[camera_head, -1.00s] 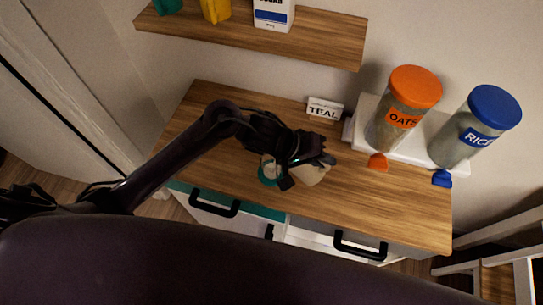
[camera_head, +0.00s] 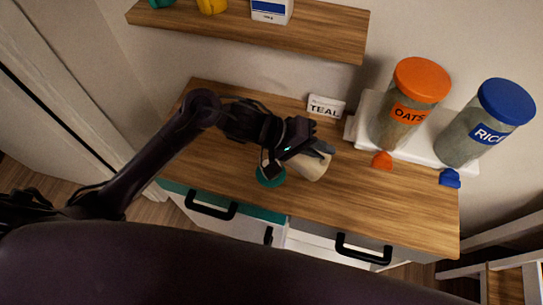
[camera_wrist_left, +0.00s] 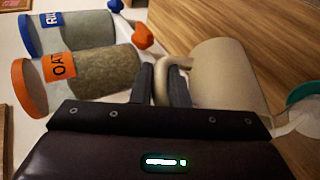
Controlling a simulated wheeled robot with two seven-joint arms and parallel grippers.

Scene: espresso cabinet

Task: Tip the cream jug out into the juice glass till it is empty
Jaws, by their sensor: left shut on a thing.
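The cream jug (camera_head: 312,166) is beige and hangs tilted above the counter, its mouth end towards the lower left. My left gripper (camera_head: 304,147) is shut on the jug's handle. In the left wrist view the gripper (camera_wrist_left: 161,80) has the handle between its fingers, and the jug body (camera_wrist_left: 230,78) is to the right. A pale, translucent shape, probably the juice glass (camera_wrist_left: 298,122), is at the right edge beside the jug's mouth, next to a teal round piece. In the head view my gripper mostly hides the glass. The jug's inside and any flow cannot be made out.
A teal round piece (camera_head: 270,178) lies under the gripper on the wooden counter (camera_head: 380,212). A TEAL card (camera_head: 325,106), an OATS jar (camera_head: 408,105) and a RICE jar (camera_head: 484,125) stand behind and right. A shelf (camera_head: 320,30) hangs above. The counter's front right is clear.

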